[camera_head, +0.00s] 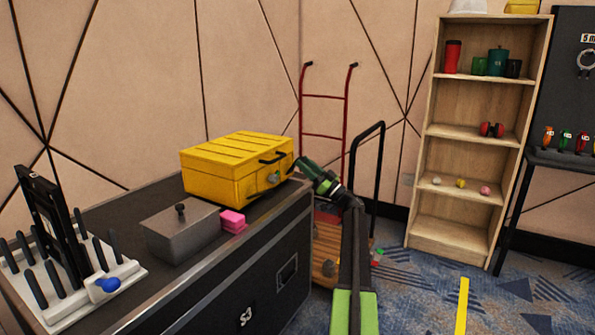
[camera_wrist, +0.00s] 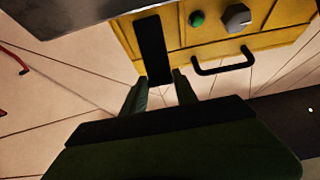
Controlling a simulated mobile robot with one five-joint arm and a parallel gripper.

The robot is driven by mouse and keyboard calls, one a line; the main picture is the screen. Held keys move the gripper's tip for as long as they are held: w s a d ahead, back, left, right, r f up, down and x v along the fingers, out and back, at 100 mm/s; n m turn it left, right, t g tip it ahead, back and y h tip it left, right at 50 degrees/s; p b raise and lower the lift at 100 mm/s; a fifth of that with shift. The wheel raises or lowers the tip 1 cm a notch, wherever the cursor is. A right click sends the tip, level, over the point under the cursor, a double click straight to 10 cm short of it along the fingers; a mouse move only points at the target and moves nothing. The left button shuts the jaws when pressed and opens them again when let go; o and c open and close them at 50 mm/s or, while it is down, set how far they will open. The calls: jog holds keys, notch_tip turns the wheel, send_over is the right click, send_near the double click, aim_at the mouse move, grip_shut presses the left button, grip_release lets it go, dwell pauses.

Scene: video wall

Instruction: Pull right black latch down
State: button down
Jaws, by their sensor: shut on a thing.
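The yellow box (camera_head: 222,178) sits shut on the black case, its front facing right toward my arm. The right black latch (camera_wrist: 153,48) shows in the wrist view as a dark upright strip on the yellow front. In the head view my gripper hides it. My gripper (camera_head: 299,166) is at the box's right front corner. In the wrist view my gripper (camera_wrist: 160,82) has its two fingers on either side of the latch's end, shut on it. A black handle (camera_wrist: 222,68), a grey knob (camera_wrist: 237,17) and a green button (camera_wrist: 197,18) are on the same front.
The black case (camera_head: 265,255) also carries a grey lidded box (camera_head: 180,235), pink blocks (camera_head: 232,221) and a white rack (camera_head: 75,298). A red hand truck (camera_head: 323,136) stands behind. A wooden shelf (camera_head: 470,135) is at right, with open carpet before it.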

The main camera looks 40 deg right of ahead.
jog(key=shift+a+f, duration=0.15)
jog(key=shift+f, duration=0.25)
jog(key=shift+s+f+b, duration=0.35)
jog(key=shift+f+b, duration=0.45)
jog(key=shift+b, duration=0.05)
jog(key=shift+s+f+b, duration=0.3)
jog(key=shift+f+b, duration=0.5)
jog(key=shift+b, duration=0.05)
jog(key=shift+f, duration=0.1)
jog(key=c, duration=1.1)
grip_release()
jog(key=shift+w+f, duration=0.1)
jog(key=shift+w, duration=0.05)
jog(key=shift+o, duration=0.7)
jog(key=shift+d, duration=0.2)
jog(key=shift+d, duration=0.1)
